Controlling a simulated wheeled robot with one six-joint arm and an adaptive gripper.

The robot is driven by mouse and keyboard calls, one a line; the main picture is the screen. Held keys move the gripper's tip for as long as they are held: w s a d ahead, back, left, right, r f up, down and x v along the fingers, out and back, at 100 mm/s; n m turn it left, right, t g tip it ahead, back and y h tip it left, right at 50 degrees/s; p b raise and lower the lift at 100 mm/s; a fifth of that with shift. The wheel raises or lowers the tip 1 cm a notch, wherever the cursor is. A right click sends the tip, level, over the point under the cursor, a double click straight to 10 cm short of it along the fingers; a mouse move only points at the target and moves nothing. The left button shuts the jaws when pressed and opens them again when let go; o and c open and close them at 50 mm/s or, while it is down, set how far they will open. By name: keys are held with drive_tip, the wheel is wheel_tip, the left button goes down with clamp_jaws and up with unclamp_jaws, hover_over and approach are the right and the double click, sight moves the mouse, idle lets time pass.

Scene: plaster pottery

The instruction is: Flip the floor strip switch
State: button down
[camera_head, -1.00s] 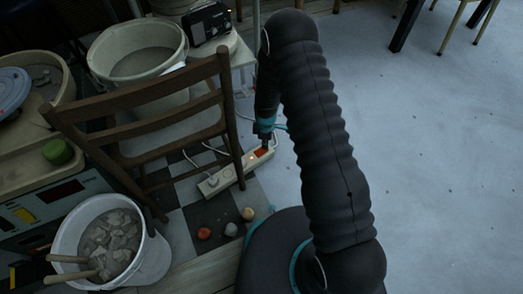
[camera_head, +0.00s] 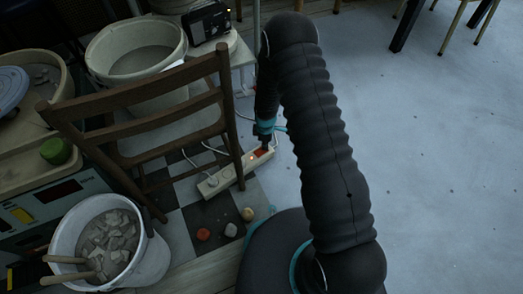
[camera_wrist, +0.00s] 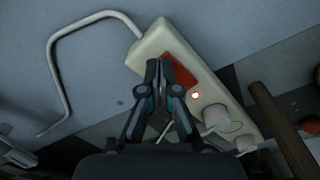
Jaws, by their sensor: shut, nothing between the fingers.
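The white floor strip (camera_head: 222,181) lies on the checkered floor beside the wooden chair. Its red-orange switch (camera_head: 263,151) is at the far end, and a small indicator next to it glows. In the wrist view the strip (camera_wrist: 212,97) runs diagonally, with the red switch (camera_wrist: 178,72) at its upper part and the bright indicator (camera_wrist: 195,95) just below. My gripper (camera_head: 264,142) points down at the switch end. In the wrist view my gripper (camera_wrist: 160,66) is shut and empty, its fingertips over the switch's left part. I cannot tell whether they touch it.
The wooden chair (camera_head: 155,97) stands close left of the strip. White plugs and cables (camera_wrist: 216,118) sit at the strip's lower end. Several small stones (camera_head: 231,229) lie nearby, and a bucket of shards (camera_head: 150,262) stands lower left. The pale floor on the right is open.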

drive_tip(key=shift+r+p, duration=1.85)
drive_tip(key=shift+r, duration=1.65)
drive_tip(key=shift+m, duration=0.3)
drive_tip(key=shift+s+d+m, duration=0.1)
drive_tip(key=shift+s+m, duration=0.2)
drive_tip(key=shift+m, duration=0.1)
drive_tip(key=s+d+m+g, duration=0.1)
drive_tip(key=s+m+g, duration=0.15)
drive_tip(key=s, duration=0.25)
drive_tip(key=s+d+r+m+t+p, duration=0.2)
drive_tip(key=s+r, duration=0.5)
drive_tip(key=r, duration=1)
drive_tip(key=s+d+r+m+t+p, duration=0.2)
drive_tip(key=s+d+r+m, duration=0.3)
drive_tip(key=r, duration=1.3)
drive_tip(key=s+d+r+m+t+p, duration=0.1)
drive_tip(key=s+d+r+m+t, duration=0.2)
drive_tip(key=s+r, duration=0.6)
wheel_tip(320, 180, up, 9)
drive_tip(key=m+t, duration=0.1)
drive_tip(key=m, duration=0.1)
drive_tip(key=shift+s+d+r+m+p, duration=0.2)
drive_tip(key=shift+s+d+m+p, duration=0.05)
drive_tip(key=shift+s+m+p, duration=0.15)
